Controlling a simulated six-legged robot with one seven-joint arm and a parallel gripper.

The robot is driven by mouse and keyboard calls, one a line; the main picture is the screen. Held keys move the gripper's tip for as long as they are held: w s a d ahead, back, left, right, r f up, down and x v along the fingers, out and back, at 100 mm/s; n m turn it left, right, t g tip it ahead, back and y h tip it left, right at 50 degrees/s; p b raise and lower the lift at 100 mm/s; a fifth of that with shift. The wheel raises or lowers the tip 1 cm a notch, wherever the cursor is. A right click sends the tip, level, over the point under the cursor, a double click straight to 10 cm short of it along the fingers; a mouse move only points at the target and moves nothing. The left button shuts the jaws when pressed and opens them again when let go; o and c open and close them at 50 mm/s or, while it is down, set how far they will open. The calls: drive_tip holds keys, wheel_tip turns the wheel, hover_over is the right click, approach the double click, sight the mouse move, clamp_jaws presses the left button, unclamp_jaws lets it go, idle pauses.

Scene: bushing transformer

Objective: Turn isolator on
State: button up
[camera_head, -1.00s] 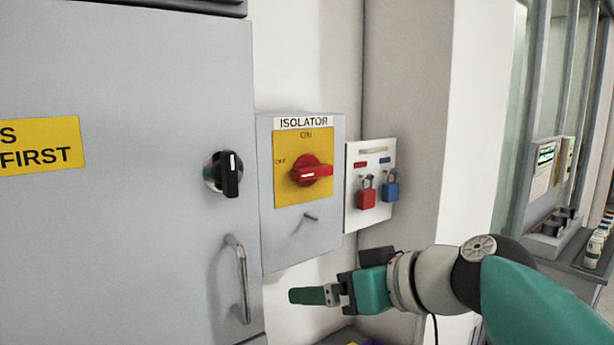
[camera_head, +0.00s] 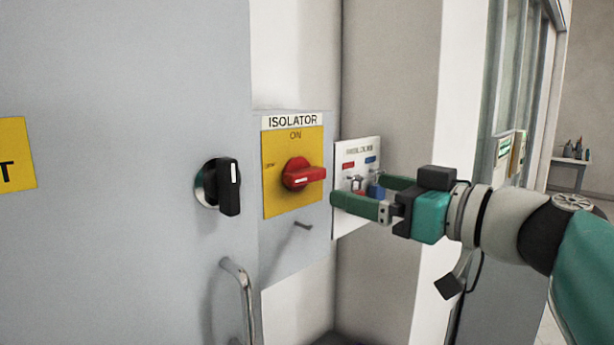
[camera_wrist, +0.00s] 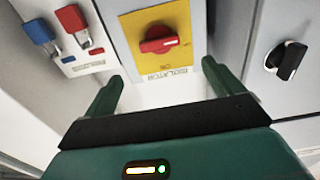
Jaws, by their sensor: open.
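The isolator's red rotary knob (camera_head: 302,174) sits on a yellow plate (camera_head: 282,205) on a grey box under an "ISOLATOR" label. ON is marked at the top of the plate and OFF at its left. The knob also shows in the wrist view (camera_wrist: 158,40), where the label appears upside down. My gripper (camera_head: 360,192) is open and empty, right of the knob and apart from it, in front of the padlock board. In the wrist view my two fingers (camera_wrist: 165,85) spread below the isolator plate.
A white board (camera_head: 350,222) with a red padlock and a blue padlock (camera_head: 377,190) is right of the isolator, partly hidden by my gripper. A black rotary switch (camera_head: 228,187) and a door handle (camera_head: 242,300) stick out at left.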

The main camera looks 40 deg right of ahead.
sight(311, 177)
drive_tip(key=w, duration=1.1)
drive_tip(key=shift+w, duration=0.3)
drive_tip(key=shift+a, duration=0.1)
drive_tip(key=shift+c, duration=0.4)
drive_tip(key=c, duration=0.9)
